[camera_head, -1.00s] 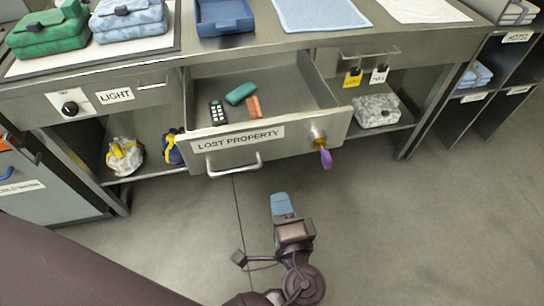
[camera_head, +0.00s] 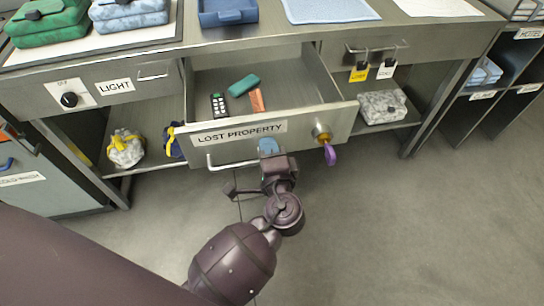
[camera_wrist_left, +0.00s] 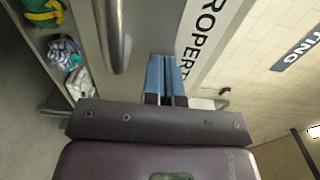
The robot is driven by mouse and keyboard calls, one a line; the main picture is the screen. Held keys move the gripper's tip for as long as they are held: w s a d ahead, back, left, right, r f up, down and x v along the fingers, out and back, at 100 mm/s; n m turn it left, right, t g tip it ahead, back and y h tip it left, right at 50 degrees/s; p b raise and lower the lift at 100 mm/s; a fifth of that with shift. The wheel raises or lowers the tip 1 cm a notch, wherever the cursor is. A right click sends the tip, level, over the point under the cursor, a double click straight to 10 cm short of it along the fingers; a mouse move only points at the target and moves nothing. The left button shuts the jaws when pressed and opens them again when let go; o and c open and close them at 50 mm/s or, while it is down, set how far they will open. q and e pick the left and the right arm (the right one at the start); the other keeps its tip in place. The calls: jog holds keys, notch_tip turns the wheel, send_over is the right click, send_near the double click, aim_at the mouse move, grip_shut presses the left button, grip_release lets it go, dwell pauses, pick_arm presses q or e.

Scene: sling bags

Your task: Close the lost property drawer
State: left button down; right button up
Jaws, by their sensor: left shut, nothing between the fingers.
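The lost property drawer (camera_head: 218,140) is pulled open under the counter. Its front carries a LOST PROPERTY label, a bar handle and, at the right, a round lock with a purple-tagged key (camera_head: 328,150). Inside lie a remote (camera_head: 218,104), a green case (camera_head: 244,85) and an orange item (camera_head: 257,100). My left gripper (camera_head: 268,146) is shut and empty, its blue fingertips at the drawer front below the label, right of the handle. In the left wrist view the fingertips (camera_wrist_left: 166,78) are against or very near the front, beside the handle (camera_wrist_left: 112,35). My right gripper is out of view.
The counter (camera_head: 290,38) above holds green and blue bags, a blue tray (camera_head: 227,12) and mats. Shelves below hold a white-and-yellow bag (camera_head: 125,148) and a grey speckled bag (camera_head: 380,107). Open floor lies at the right front.

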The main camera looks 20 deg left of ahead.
pick_arm(q)
jog(key=shift+w+a, duration=0.15)
jog(key=shift+w, duration=0.05)
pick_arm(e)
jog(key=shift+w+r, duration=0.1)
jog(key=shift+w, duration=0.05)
